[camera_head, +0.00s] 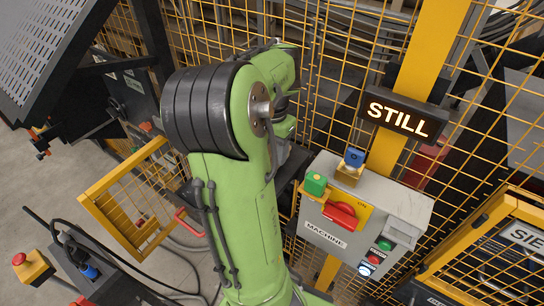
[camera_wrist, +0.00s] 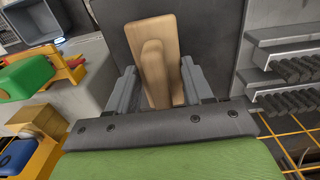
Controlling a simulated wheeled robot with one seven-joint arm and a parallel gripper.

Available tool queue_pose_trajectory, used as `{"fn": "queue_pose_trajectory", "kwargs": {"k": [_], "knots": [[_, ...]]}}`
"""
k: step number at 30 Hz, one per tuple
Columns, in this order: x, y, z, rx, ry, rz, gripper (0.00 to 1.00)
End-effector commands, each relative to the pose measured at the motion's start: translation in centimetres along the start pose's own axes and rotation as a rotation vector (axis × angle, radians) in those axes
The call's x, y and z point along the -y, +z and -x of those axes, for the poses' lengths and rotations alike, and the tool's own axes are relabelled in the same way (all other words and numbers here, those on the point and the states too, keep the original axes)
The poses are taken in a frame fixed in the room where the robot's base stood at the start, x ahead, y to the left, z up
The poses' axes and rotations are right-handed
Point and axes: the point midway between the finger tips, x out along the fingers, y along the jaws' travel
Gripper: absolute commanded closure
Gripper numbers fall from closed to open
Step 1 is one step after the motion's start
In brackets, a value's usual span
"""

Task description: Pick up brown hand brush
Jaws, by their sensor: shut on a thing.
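The brown hand brush (camera_wrist: 160,45), a pale wooden piece with a raised handle, shows at the top middle of the wrist view. My gripper (camera_wrist: 158,78) is shut on it, with one grey finger on each side. The brush's bristles are not visible. In the head view my green arm fills the middle and hides the gripper and the brush.
A grey machine box (camera_head: 405,208) with a red switch and buttons stands just right of my arm. Yellow mesh fencing (camera_head: 335,100) and a post with a "STILL" sign (camera_head: 401,118) rise behind. A yellow mesh gate (camera_head: 105,183) is at left. A dark panel (camera_wrist: 215,40) lies behind the brush.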

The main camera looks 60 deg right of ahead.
Motion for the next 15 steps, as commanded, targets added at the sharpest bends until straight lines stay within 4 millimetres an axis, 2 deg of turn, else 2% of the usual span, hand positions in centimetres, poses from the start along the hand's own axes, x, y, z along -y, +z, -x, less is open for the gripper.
{"fn": "queue_pose_trajectory", "kwargs": {"k": [1, 2, 8, 11, 15], "knots": [[0.0, 0.0, 0.0, 0.000, 0.000, 0.000, 0.84], [0.0, 0.0, 0.0, 0.000, 0.000, 0.000, 0.89], [0.0, 0.0, 0.4, -0.001, -0.001, 0.000, 0.89], [0.0, -0.1, 2.2, -0.003, -0.003, 0.000, 0.89], [0.0, -0.1, 6.1, -0.004, -0.003, -0.001, 0.89]]}}
